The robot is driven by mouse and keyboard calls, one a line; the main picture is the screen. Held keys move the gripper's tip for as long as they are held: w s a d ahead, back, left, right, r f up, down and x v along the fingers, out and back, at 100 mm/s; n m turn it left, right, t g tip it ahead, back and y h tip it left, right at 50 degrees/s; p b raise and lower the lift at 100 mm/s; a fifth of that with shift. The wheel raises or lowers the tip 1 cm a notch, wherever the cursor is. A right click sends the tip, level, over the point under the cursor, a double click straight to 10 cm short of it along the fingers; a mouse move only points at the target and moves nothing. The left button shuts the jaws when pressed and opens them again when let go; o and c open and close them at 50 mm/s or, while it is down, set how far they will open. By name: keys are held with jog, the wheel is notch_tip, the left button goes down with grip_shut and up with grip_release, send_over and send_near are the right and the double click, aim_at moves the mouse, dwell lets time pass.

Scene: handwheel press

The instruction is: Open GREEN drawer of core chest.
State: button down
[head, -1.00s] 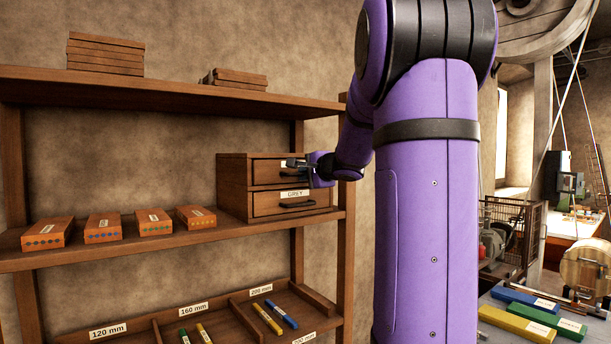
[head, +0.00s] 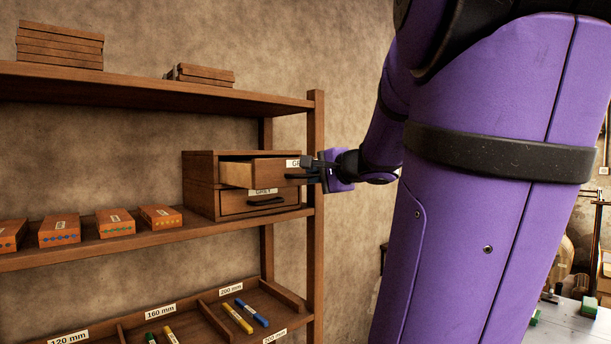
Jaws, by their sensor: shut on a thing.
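The core chest (head: 199,186) is a small brown wooden box with two drawers on the middle shelf. Its upper drawer (head: 238,174) is pulled partly out, with its pale inner side showing. The upper drawer's label is partly hidden by my gripper, and only its first letters show. The lower drawer (head: 234,203) is closed, with a dark handle and a label that reads GREY. My gripper (head: 310,173) is at the front of the upper drawer, shut on its handle.
Several labelled orange-brown boxes (head: 115,222) stand on the shelf left of the chest. A shelf post (head: 316,240) rises close to my gripper. Stacked boards (head: 60,47) lie on the top shelf, and a divided tray (head: 193,325) with coloured sticks is below.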

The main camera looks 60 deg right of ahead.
jog(key=shift+s, duration=0.35)
jog(key=c, duration=1.2)
grip_release()
jog(key=v, duration=1)
jog(key=shift+s+a, duration=0.15)
jog(key=shift+s, duration=0.2)
